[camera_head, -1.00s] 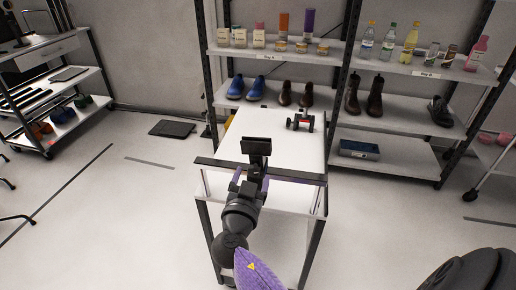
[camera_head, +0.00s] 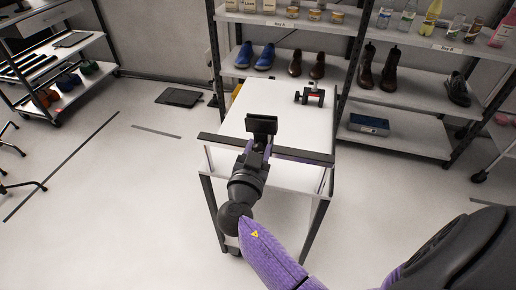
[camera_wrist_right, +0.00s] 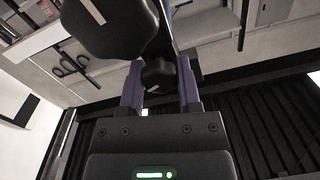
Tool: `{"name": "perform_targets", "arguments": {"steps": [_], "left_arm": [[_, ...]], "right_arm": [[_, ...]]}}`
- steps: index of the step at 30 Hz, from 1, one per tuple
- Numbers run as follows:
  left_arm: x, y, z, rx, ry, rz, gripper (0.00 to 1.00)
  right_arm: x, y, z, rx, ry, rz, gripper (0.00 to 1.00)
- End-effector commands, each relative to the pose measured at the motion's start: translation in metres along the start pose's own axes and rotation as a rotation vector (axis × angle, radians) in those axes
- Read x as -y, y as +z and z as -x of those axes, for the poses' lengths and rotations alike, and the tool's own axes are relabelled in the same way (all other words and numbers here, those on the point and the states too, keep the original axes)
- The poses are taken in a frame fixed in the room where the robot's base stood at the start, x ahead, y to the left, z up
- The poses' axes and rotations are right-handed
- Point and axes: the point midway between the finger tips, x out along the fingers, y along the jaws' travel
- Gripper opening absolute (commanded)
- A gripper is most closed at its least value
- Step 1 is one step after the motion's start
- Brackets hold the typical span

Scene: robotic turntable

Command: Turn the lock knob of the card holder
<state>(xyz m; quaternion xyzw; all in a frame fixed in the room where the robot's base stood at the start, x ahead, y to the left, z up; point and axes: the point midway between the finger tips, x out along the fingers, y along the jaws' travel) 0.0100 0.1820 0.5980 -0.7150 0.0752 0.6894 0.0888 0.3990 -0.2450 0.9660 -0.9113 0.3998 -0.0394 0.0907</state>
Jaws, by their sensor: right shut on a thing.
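My right gripper (camera_head: 258,148) is at the near edge of a white table, at the dark rail. In the right wrist view, its two purple fingers (camera_wrist_right: 160,84) stand on either side of a small black knob (camera_wrist_right: 158,74) and are shut on it. A larger black rounded part (camera_wrist_right: 108,26) lies just beyond, at the upper left. In the head view, a black block-shaped part (camera_head: 262,124), apparently the card holder, stands upright just past the fingertips. The knob is hidden there behind the gripper. My left gripper is not in view.
The white table (camera_head: 236,120) has a dark rail (camera_head: 300,154) along its near edge. A red and black wheeled thing (camera_head: 312,94) stands at its far right. Shelves with shoes and bottles rise behind. The floor at the left is mostly clear.

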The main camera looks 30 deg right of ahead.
Motion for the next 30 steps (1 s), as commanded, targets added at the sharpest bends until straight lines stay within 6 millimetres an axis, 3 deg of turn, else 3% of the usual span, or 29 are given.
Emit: {"name": "perform_targets", "arguments": {"steps": [14,30], "left_arm": [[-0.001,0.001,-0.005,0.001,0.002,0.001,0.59],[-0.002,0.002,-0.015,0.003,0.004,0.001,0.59]], "right_arm": [[0.0,0.001,0.0,-0.001,0.001,0.102,0.0],[0.001,0.001,0.0,0.0,0.003,0.589,0.0]]}}
